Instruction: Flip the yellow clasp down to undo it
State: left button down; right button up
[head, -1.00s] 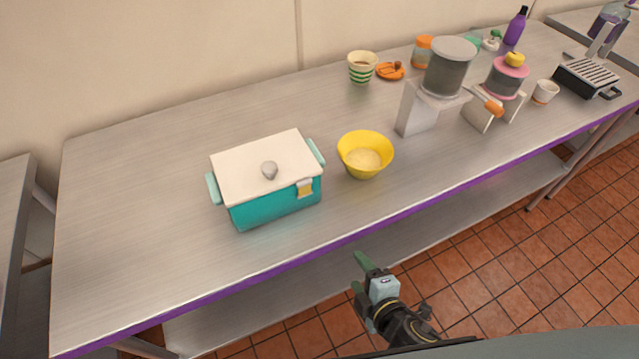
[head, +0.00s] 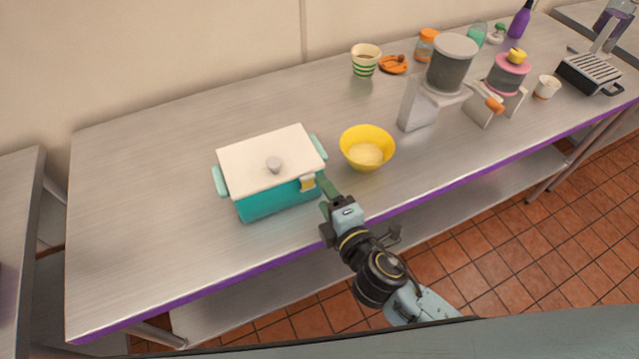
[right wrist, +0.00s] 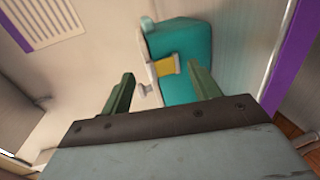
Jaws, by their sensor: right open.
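A teal box (head: 268,203) with a white lid (head: 255,160) and a grey knob stands on the steel table. Its yellow clasp (head: 308,184) is on the front face near the right end. The clasp also shows in the right wrist view (right wrist: 165,67), between and beyond my fingertips. My right gripper (head: 325,196) is at the table's front edge, just right of and close to the clasp. Its two green fingers are spread and empty in the right wrist view (right wrist: 162,85). I cannot tell from the head view whether a finger touches the box. My left gripper is not in view.
A yellow bowl (head: 367,149) stands just right of the box. A grey-topped blender-like appliance (head: 450,65), a striped cup (head: 366,61) and other items stand farther right. The steel table (head: 130,220) is clear left of the box.

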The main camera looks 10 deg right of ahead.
aim_at(308, 183)
jog(key=shift+x, duration=1.75)
